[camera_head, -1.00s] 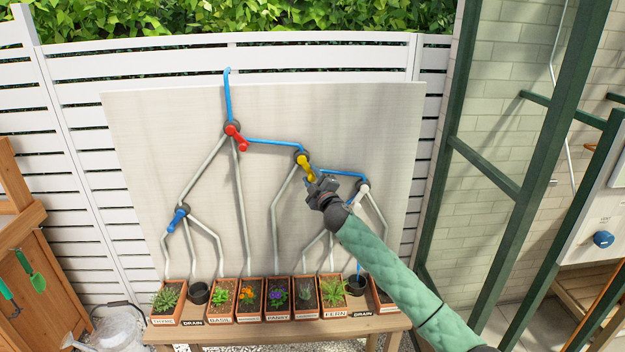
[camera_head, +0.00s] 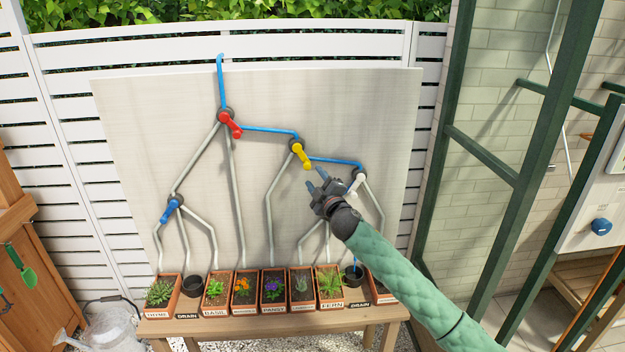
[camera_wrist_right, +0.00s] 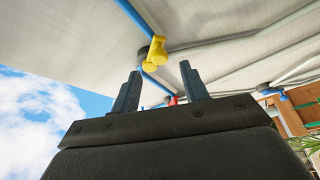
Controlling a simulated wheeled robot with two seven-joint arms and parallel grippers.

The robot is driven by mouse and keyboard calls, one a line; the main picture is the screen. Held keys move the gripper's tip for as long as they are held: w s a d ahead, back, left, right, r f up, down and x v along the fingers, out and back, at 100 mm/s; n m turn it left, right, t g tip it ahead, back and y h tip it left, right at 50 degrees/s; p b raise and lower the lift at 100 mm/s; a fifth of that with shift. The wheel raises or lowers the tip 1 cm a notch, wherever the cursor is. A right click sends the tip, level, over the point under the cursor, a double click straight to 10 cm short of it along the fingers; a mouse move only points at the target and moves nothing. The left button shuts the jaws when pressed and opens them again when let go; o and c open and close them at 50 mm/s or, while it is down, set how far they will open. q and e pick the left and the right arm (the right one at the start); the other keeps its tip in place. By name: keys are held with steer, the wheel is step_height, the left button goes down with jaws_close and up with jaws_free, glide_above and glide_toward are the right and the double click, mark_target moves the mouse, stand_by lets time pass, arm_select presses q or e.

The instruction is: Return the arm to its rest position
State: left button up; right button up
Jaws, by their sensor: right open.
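My right arm comes in from the lower right in the head view. Its gripper (camera_head: 319,184) is open and empty, in front of the board (camera_head: 150,120) and just below and right of the yellow valve handle (camera_head: 302,156), apart from it. In the right wrist view the two fingers (camera_wrist_right: 160,92) stand apart with nothing between them, and the yellow handle (camera_wrist_right: 157,52) shows beyond them. The red handle (camera_head: 231,125), blue handle (camera_head: 170,210) and white handle (camera_head: 356,183) are on the pipes. The gripper is close to the white handle in the picture. My left gripper is not in view.
A wooden bench (camera_head: 270,326) below the board holds several labelled planters and dark drain pots (camera_head: 192,286). Blue shows in the pipes from the top to the white valve. A green metal frame (camera_head: 530,150) stands at right. A watering can (camera_head: 110,328) stands at lower left.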

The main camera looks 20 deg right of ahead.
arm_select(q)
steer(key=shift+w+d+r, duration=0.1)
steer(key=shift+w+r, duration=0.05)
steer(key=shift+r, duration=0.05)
arm_select(e)
steer(key=shift+s, duration=0.25)
